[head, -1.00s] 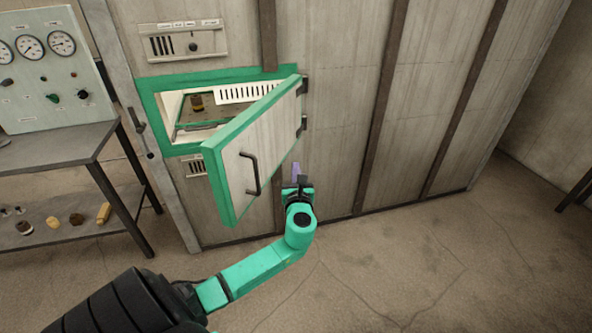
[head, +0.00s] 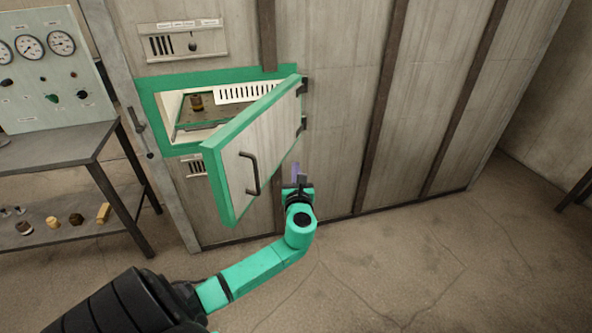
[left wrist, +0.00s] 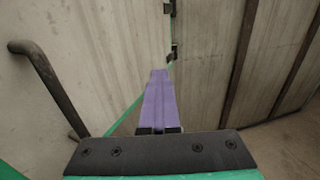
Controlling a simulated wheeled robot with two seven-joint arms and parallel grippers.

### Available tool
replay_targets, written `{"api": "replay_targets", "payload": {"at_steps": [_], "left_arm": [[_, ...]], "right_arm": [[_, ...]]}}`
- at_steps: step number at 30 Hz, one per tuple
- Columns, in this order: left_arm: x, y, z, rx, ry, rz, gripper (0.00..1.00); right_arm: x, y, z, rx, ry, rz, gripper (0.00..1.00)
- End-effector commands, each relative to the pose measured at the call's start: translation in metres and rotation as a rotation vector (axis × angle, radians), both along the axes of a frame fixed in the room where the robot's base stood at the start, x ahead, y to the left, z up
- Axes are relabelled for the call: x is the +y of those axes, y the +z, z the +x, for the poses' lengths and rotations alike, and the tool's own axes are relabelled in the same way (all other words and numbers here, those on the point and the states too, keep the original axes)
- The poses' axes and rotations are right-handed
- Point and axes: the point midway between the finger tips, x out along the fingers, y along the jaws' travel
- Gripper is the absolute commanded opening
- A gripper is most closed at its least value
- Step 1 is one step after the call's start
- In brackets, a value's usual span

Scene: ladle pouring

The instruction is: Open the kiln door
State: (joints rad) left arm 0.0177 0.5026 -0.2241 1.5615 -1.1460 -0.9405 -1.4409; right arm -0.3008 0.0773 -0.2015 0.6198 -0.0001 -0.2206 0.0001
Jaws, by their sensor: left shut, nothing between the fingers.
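The kiln door (head: 250,155) is a pale panel with a green edge, hinged on its right and swung well open. Its dark bar handle (head: 250,174) is on its outer face. The kiln opening (head: 147,103) has a green frame, and its inside shows. My left gripper (head: 296,170) is shut and empty, to the right of the door's lower part and apart from the handle. In the left wrist view its purple fingers (left wrist: 158,100) are together, with the handle (left wrist: 45,85) off to the left and the hinges (left wrist: 173,50) ahead. My right gripper is out of view.
Inside the kiln, a small brown and yellow object (head: 196,102) stands on a shelf. A gauge panel (head: 50,75) and a dark table (head: 60,143) stand at the left, with several small pieces on the lower shelf.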

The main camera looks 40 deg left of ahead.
Motion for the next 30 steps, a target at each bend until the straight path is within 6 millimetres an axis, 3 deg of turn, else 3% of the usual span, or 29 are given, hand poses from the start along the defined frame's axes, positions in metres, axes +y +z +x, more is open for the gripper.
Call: {"api": "replay_targets", "payload": {"at_steps": [12,14,16,26,30], "left_arm": [[0.000,0.000,0.000,0.000,0.000,0.000,0.00],[0.000,0.000,0.000,0.000,0.000,0.000,0.20],[0.000,0.000,0.000,0.000,0.000,0.000,0.47],[-0.001,0.000,-0.001,0.000,0.000,0.000,0.47],[-0.014,-0.002,-0.014,0.001,-0.003,-0.001,0.47]], "right_arm": [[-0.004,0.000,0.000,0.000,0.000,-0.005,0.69],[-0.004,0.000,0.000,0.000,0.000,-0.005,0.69],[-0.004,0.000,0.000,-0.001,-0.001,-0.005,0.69],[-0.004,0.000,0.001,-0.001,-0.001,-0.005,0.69],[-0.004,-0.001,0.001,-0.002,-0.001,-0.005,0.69]]}}
